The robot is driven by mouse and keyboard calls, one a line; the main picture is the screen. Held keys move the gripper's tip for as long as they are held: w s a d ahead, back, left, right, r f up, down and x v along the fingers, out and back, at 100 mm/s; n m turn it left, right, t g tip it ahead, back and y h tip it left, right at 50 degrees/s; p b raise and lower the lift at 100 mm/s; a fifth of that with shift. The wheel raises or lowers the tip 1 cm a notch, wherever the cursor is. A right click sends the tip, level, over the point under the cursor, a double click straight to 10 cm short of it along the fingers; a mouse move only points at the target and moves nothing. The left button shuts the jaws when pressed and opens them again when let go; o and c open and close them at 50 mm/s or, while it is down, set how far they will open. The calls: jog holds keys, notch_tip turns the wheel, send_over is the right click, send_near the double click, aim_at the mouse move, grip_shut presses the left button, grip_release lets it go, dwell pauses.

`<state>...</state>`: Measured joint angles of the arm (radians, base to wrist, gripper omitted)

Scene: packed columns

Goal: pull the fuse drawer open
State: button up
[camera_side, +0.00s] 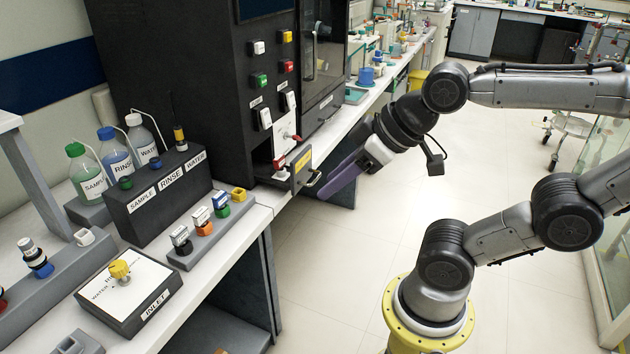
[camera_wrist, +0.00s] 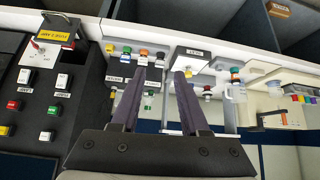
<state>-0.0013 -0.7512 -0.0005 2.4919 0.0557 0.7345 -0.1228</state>
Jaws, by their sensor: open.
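The fuse drawer (camera_side: 302,164) is low on the black instrument cabinet in the side view. Its dark front has a yellow label and a handle (camera_side: 314,179), and it stands out from the cabinet face. In the wrist view the drawer (camera_wrist: 58,30) shows at upper left, its yellow label upside down. My gripper (camera_side: 325,190) has long purple fingers and is to the right of the handle in the side view, close in the picture; the exact gap is unclear. In the wrist view my gripper (camera_wrist: 158,73) has its fingers apart with nothing between them, and the drawer is left of them.
Above the drawer are a white switch panel (camera_side: 285,128) and several coloured buttons. A row of small connectors (camera_side: 208,228), a black bottle rack (camera_side: 160,195) and an inlet box (camera_side: 130,290) stand on the bench at left.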

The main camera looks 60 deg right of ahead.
jog(key=w+d+r+m+t+h, duration=0.15)
jog(key=w+r+t, duration=0.65)
jog(key=w+r, duration=0.85)
jog(key=w+d+f+m+g+h, duration=0.2)
jog(key=w+d+f+m+h, duration=0.4)
jog(key=w+d+h, duration=0.45)
jog(key=g+h, duration=0.6)
jog(key=g, duration=0.7)
send_near(311, 185)
jog(key=d, duration=1.3)
jog(key=shift+w+d+f, duration=0.1)
jog(key=shift+w+f, duration=0.15)
jog(key=shift+f, duration=0.05)
jog(key=shift+c, duration=0.3)
